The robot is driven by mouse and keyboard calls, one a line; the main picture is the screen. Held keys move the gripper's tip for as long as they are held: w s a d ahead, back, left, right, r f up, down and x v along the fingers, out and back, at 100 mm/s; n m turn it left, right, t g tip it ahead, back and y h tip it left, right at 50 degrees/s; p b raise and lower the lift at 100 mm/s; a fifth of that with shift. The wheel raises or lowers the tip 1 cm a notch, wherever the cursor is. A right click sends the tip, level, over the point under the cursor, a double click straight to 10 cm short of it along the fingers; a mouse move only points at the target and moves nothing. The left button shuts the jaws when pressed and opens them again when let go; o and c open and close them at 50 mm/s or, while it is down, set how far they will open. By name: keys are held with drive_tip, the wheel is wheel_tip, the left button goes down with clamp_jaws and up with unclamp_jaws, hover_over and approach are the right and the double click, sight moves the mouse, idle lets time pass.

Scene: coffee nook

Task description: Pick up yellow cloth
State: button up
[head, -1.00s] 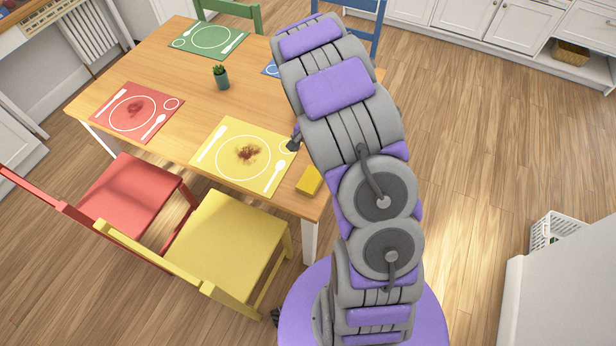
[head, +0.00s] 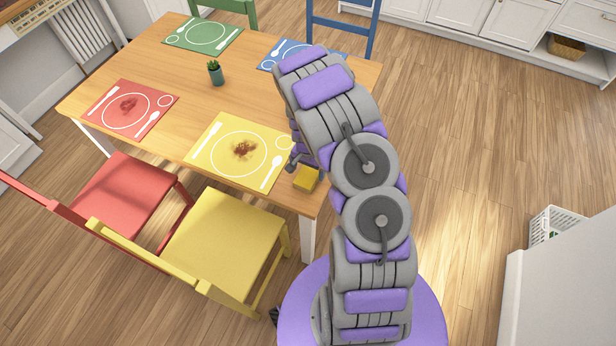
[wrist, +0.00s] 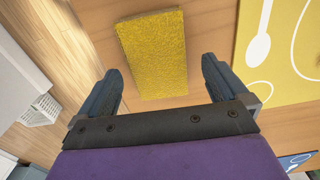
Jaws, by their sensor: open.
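The yellow cloth (head: 306,178) is a small folded block lying on the wooden table near its front right corner, right of the yellow placemat. In the wrist view the cloth (wrist: 153,54) lies just ahead of my gripper (wrist: 160,85), roughly between the lines of its two fingers. My gripper is open and empty, apart from the cloth. In the head view only a small part of my gripper (head: 293,163) shows beside the cloth; my arm hides the rest.
The yellow placemat (head: 213,165) has a brown stain. Red (head: 148,94), green (head: 180,38) and blue (head: 268,62) placemats and a small potted plant (head: 215,74) are on the table. Yellow (head: 225,235) and red (head: 125,195) chairs stand at the near side.

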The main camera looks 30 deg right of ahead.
wheel_tip(320, 180, down, 2)
drive_tip(key=shift+f, duration=0.1)
drive_tip(key=shift+s, duration=0.1)
drive_tip(key=shift+c, duration=0.5)
drive_tip(key=c, duration=1)
drive_tip(key=shift+o, duration=0.2)
drive_tip(key=shift+r, duration=0.7)
wheel_tip(320, 180, up, 2)
drive_tip(key=shift+r+p, duration=0.2)
drive_tip(key=shift+p, duration=0.15)
drive_tip(key=s+a+r+p, duration=0.1)
drive_tip(key=s+a, duration=0.3)
drive_tip(key=s, duration=1.1)
drive_tip(key=shift+s+r, duration=0.2)
